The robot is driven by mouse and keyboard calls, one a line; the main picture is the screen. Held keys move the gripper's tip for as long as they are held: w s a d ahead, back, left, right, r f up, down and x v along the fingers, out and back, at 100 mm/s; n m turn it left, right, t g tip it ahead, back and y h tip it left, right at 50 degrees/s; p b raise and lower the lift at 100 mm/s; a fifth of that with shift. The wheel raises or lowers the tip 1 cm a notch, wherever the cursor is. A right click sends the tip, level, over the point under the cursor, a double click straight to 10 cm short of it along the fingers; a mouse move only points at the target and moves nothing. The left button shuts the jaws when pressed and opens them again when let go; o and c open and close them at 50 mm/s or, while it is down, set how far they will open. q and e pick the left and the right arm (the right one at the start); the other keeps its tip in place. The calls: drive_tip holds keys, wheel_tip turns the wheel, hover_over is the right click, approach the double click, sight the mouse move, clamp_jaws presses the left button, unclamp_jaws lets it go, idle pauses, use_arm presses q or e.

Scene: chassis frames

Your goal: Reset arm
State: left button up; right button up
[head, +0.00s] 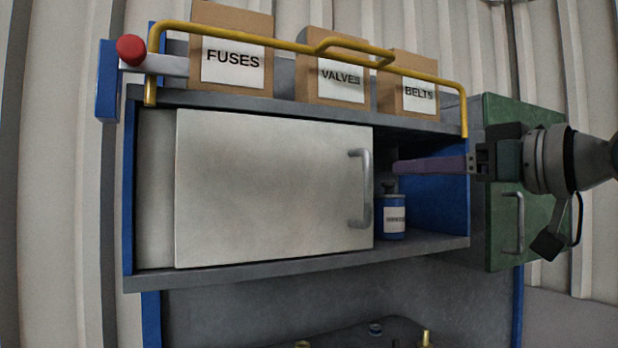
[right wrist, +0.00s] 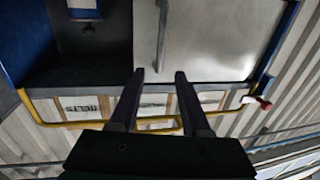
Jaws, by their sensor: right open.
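My right gripper (head: 398,167) reaches in from the right, in front of the open right part of the cabinet shelf. Its two dark fingers (right wrist: 160,74) are apart with nothing between them in the right wrist view. The pale sliding door (head: 270,190) covers the left and middle of the shelf. Its grey handle (head: 366,188) is just left of the fingertips in the head view, and the gripper does not hold it. The door also shows in the right wrist view (right wrist: 210,40), where the picture is upside down. My left gripper is not in view.
A blue canister (head: 394,215) stands in the open compartment, below the gripper. Boxes labelled FUSES (head: 232,62), VALVES (head: 340,78) and BELTS (head: 417,95) sit on top behind a yellow rail (head: 305,47).

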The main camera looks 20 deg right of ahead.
drive_tip(key=shift+f, duration=0.1)
drive_tip(key=s+a+f+g+h+p, duration=0.15)
drive_tip(key=s+a+f+g, duration=0.3)
drive_tip(key=f, duration=0.55)
drive_tip(key=s+a+f+g+p, duration=0.25)
drive_tip(key=s+a+f, duration=0.3)
drive_tip(key=f, duration=0.45)
drive_tip(key=s+a+f+g+h+p, duration=0.1)
drive_tip(key=s+f+g, duration=0.2)
drive_tip(key=s, duration=0.6)
drive_tip(key=s+a+f+m+g+h+p, duration=0.1)
drive_tip(key=s+f+g+h, duration=0.1)
drive_tip(key=s, duration=0.7)
wheel_tip(320, 180, down, 2)
drive_tip(key=shift+s+f+g, duration=0.1)
drive_tip(key=shift+s+g, duration=0.1)
drive_tip(key=shift+g, duration=0.7)
